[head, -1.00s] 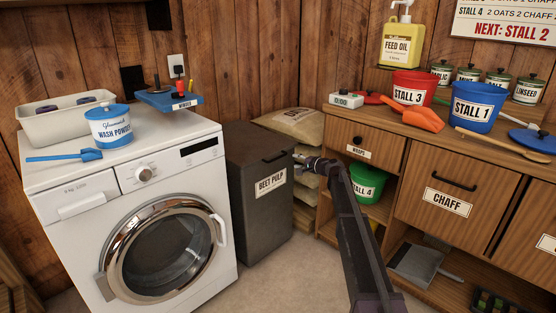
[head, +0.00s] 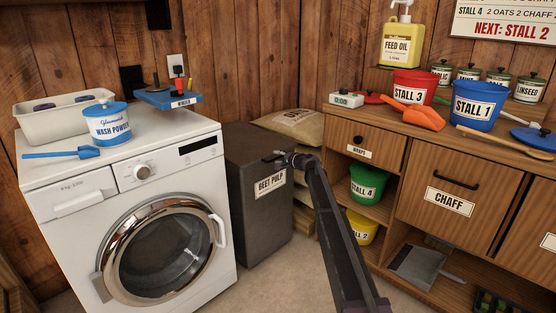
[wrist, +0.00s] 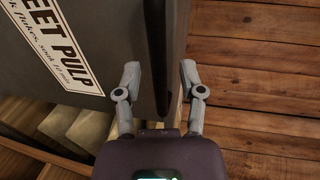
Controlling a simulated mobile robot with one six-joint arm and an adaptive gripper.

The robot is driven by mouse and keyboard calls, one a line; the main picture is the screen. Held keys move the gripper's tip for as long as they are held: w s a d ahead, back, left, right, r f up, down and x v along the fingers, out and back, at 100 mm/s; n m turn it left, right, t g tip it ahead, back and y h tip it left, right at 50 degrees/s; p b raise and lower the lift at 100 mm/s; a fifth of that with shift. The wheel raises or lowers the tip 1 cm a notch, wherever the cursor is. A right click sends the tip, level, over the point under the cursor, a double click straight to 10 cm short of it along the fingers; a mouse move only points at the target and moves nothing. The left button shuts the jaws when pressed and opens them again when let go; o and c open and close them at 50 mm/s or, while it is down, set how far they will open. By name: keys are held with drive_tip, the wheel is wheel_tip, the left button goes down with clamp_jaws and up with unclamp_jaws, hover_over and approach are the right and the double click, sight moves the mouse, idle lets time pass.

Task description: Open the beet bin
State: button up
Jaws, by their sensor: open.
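The beet bin is a dark grey box labelled BEET PULP (head: 262,222), standing between the washing machine and the wooden counter. Its lid (head: 250,142) is down. My gripper (head: 281,156) is at the upper front of the bin, by the lid's front edge, and partly hides the handle there. In the wrist view the open fingers (wrist: 160,74) stand on either side of a long black bar (wrist: 157,45), which looks like the handle. Contact cannot be made out. The bin's label (wrist: 60,40) shows at upper left.
The white washing machine (head: 130,190) stands close on the left. The counter's drawer front marked CHAFF (head: 450,180) is on the right, with the green STALL 4 bucket (head: 368,182) on a shelf. Feed sacks (head: 292,125) lie behind the bin.

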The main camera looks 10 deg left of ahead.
drive_tip(key=shift+c, duration=0.2)
drive_tip(key=c, duration=0.7)
clamp_jaws()
drive_tip(key=shift+a+r, duration=0.1)
